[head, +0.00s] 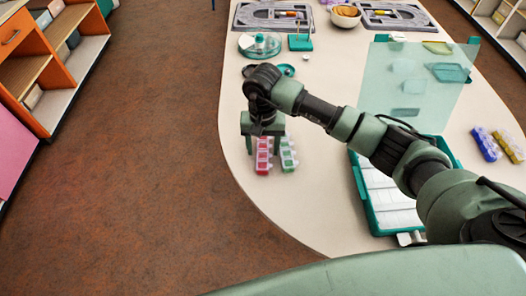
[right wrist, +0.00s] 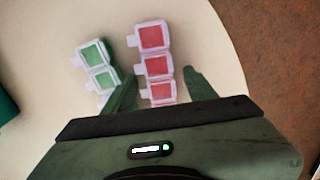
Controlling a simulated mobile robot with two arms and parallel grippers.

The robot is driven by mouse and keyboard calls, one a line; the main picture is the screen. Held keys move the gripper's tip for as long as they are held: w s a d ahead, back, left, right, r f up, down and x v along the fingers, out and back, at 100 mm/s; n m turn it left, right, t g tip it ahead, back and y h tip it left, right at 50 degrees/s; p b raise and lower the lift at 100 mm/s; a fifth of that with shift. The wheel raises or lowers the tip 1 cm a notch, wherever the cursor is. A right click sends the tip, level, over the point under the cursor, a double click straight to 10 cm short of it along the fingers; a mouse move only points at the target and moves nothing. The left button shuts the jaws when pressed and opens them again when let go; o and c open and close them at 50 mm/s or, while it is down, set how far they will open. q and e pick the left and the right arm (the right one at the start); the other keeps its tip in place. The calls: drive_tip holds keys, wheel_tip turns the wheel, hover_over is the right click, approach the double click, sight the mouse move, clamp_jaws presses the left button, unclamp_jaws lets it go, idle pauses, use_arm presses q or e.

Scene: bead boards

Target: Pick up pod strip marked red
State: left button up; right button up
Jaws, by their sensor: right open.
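The pod strip marked red (head: 263,157) lies on the table near its left edge, a row of clear-white pods with red squares. In the right wrist view the red strip (right wrist: 154,64) extends out between the two fingers; its near end is hidden by my gripper. My right gripper (head: 262,143) is open above the strip's far part, and in the right wrist view its fingertips (right wrist: 156,80) stand on either side of it. I cannot tell whether they touch it. A strip marked green (head: 288,155) lies close beside it, also in the right wrist view (right wrist: 95,64). My left gripper is not in view.
A teal tray (head: 363,195) with white compartments and an upright translucent panel (head: 405,75) stand to the right. Blue (head: 486,144) and yellow (head: 508,147) strips lie at the far right. A round teal-rimmed dish (head: 260,46) sits farther back. The table's left edge is near.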

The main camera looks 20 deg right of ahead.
clamp_jaws()
